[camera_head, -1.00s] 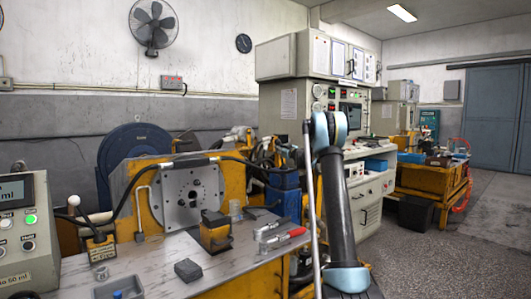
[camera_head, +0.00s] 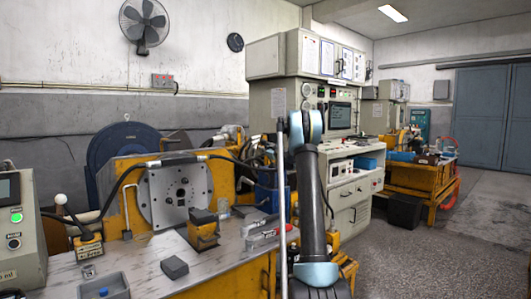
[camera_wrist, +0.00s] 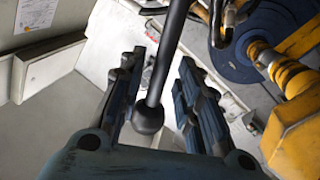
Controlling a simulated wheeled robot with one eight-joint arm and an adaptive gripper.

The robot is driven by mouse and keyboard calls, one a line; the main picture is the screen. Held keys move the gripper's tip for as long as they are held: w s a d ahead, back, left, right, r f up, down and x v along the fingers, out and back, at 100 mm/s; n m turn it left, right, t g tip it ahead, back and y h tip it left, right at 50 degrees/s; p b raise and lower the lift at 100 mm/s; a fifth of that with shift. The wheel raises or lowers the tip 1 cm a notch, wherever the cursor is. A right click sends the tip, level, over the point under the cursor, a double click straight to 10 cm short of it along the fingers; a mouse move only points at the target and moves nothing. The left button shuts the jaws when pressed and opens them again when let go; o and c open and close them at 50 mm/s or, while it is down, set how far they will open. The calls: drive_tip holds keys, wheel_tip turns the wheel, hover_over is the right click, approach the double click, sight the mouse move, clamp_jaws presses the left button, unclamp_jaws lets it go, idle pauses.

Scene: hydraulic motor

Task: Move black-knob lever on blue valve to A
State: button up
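In the wrist view a dark lever rod (camera_wrist: 168,52) with a round black knob (camera_wrist: 148,118) at its end lies between the two fingers of my gripper (camera_wrist: 163,100). The fingers are apart. A gap shows between the knob and the right finger; the knob is close to the left finger, and I cannot tell whether they touch. In the head view a blue block (camera_head: 266,198), perhaps the blue valve, stands behind the bench's right end, partly hidden. The gripper and the black knob cannot be made out there. No A mark is readable.
A metal bench (camera_head: 145,262) holds a white-knob lever (camera_head: 61,200), a yellow block (camera_head: 203,232), a dark block (camera_head: 174,267) and a red-handled clamp (camera_head: 270,233). A round blue part (camera_wrist: 262,42) and yellow parts fill the wrist view's right side. Open floor lies at right in the head view.

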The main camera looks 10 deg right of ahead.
drive_tip(key=shift+d, duration=0.1)
drive_tip(key=shift+s+d, duration=0.1)
drive_tip(key=shift+s, duration=0.25)
drive_tip(key=v, duration=1.1)
drive_tip(key=shift+s, duration=0.15)
